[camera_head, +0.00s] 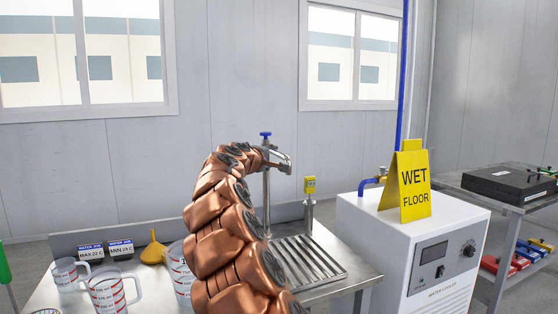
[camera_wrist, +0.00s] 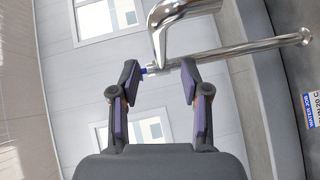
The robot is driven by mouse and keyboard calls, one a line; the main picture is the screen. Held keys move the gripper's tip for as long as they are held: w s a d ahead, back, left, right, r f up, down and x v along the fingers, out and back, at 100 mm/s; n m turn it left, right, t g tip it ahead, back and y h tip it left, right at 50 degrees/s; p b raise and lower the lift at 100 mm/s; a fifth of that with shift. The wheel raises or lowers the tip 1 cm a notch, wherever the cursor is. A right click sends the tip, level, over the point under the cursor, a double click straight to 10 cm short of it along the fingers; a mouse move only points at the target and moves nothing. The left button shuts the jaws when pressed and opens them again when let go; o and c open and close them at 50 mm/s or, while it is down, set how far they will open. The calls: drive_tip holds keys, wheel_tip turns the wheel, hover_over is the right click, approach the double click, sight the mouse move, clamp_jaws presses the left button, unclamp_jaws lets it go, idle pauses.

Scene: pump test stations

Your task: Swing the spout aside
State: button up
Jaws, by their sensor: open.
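The tap is a chrome upright pipe (camera_head: 267,200) with a blue handle (camera_head: 265,136) on top and a curved spout (camera_head: 286,164) reaching right over the drain grating. In the wrist view the spout (camera_wrist: 178,12) curves at the top and the pipe (camera_wrist: 255,45) runs sideways. My gripper (camera_wrist: 158,68) is open, with its two dark fingers apart near the tap's top. The blue handle shows between the fingertips in the wrist view. I cannot tell whether a finger touches the tap. In the head view my arm hides most of the gripper.
A ribbed drain grating (camera_head: 300,262) lies right of the tap. Jugs (camera_head: 107,290) and a yellow funnel (camera_head: 153,250) stand left. A white cooler (camera_head: 425,250) with a wet-floor sign (camera_head: 412,183) stands at right.

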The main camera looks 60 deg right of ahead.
sight(278, 155)
drive_tip(key=shift+p+x, duration=0.5)
drive_tip(key=shift+x, duration=3.2)
drive_tip(key=shift+c, duration=0.4)
clamp_jaws()
